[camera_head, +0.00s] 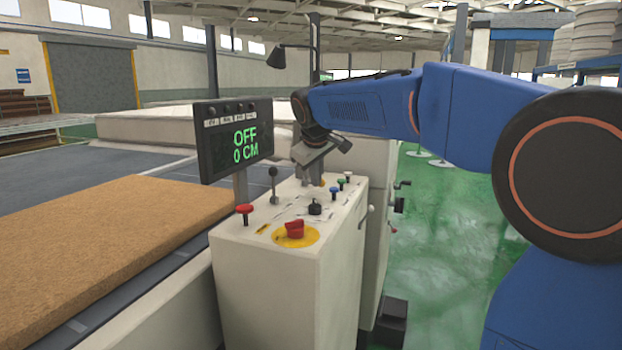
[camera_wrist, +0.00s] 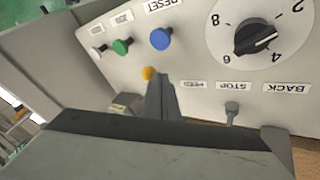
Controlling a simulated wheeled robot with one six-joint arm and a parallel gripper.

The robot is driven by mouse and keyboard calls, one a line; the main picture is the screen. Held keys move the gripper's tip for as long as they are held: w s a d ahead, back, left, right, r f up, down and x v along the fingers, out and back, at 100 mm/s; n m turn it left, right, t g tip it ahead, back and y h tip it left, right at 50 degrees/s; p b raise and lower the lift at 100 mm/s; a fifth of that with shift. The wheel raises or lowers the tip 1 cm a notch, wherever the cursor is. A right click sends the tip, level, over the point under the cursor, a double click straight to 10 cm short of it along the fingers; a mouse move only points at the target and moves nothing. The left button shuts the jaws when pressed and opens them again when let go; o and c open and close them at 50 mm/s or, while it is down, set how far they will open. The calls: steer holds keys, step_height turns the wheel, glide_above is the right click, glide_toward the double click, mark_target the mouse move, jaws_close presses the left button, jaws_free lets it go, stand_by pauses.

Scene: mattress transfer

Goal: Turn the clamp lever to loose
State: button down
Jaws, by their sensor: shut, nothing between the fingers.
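My gripper (camera_head: 314,178) is above the back part of the cream control cabinet's top (camera_head: 283,207), pointing down. In the wrist view the gripper's fingers (camera_wrist: 161,92) are shut and empty, close to a small yellow knob (camera_wrist: 148,73); I cannot tell whether they touch it. No lever is labelled clamp in view. A lever with a pale end (camera_head: 368,210) sticks out from the cabinet's right side. A dark handle (camera_head: 402,185) is further back. I cannot tell which is the clamp lever.
Blue (camera_wrist: 160,39), green (camera_wrist: 120,46) and white buttons, a numbered dial (camera_wrist: 254,39) and a FEED-STOP-BACK switch (camera_wrist: 232,110) surround the fingers. A red stop button (camera_head: 294,228) is at the front. A display (camera_head: 235,140) reads OFF, 0 CM. Green floor (camera_head: 450,210) lies right.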

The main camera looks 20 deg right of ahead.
steer(key=d+n, duration=0.1)
steer(key=n+y, duration=0.1)
steer(key=d+n, duration=0.1)
steer(key=shift+w+d+y, duration=0.25)
steer(key=shift+d+y, duration=0.1)
steer(key=shift+y, duration=0.05)
steer(key=d+n+y, duration=0.1)
steer(key=w+d+n+y, duration=0.1)
steer(key=n, duration=0.1)
steer(key=shift+w+d+n, duration=0.3)
steer(key=shift+d, duration=0.05)
steer(key=w+d+n+y, duration=0.1)
steer(key=w+n, duration=0.1)
steer(key=n, duration=0.1)
steer(key=shift+d+g+y, duration=0.4)
steer(key=w+n, duration=0.1)
steer(key=w+d+n+g+y, duration=0.1)
steer(key=shift+n, duration=0.4)
steer(key=shift+w+d, duration=0.15)
steer(key=shift+w, duration=0.35)
steer(key=v, duration=1.7)
steer(key=shift+d, duration=0.25)
steer(key=shift+s+r, duration=0.1)
